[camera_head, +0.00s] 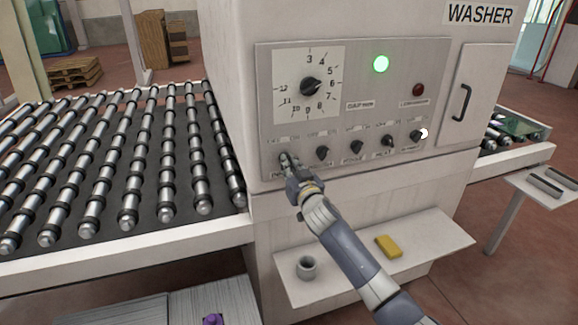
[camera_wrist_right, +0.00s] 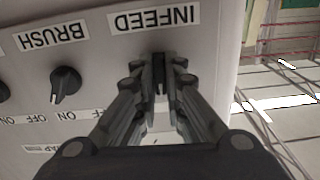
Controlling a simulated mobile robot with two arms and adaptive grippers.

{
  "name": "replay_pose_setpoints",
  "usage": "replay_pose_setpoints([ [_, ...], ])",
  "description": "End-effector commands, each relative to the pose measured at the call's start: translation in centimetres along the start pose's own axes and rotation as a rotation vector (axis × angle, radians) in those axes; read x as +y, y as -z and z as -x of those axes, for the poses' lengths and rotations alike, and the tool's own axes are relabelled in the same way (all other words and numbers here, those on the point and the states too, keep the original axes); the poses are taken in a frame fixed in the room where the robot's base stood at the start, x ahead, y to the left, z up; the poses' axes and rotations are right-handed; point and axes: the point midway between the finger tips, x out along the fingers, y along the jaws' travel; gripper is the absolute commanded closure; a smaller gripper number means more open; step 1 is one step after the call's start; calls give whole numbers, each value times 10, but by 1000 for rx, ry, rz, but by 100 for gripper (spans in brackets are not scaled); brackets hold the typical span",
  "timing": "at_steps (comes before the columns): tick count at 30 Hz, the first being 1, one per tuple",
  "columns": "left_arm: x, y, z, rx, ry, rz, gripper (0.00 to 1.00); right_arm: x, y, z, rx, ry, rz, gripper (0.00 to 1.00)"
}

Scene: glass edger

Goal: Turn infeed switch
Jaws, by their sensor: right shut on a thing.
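The washer's control panel (camera_head: 350,95) faces me, with a row of black rotary switches along its lower edge. My right gripper (camera_head: 287,160) is at the leftmost switch of that row and covers it in the head view. In the right wrist view the label above this switch reads INFEED, upside down. There my right gripper (camera_wrist_right: 159,80) is shut on the black infeed switch (camera_wrist_right: 159,68), with one finger on each side of the knob. The switch's on and off marks are hidden behind the fingers. My left gripper is not in view.
The brush switch (camera_wrist_right: 67,84) is beside the infeed switch. A large dial (camera_head: 311,87) and a lit green lamp (camera_head: 380,63) are higher on the panel. A shelf (camera_head: 440,240) below holds a grey cup (camera_head: 306,268) and a yellow block (camera_head: 388,246). A roller conveyor (camera_head: 120,220) stands left.

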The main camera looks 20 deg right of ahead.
Motion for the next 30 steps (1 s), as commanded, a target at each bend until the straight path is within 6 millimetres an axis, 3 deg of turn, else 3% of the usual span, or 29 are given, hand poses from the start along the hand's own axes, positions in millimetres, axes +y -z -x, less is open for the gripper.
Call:
replay_pose_setpoints([
  [15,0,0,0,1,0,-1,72,0,1,0,1,0,461,100],
  [30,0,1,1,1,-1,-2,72,0,1,0,1,0,668,100],
])
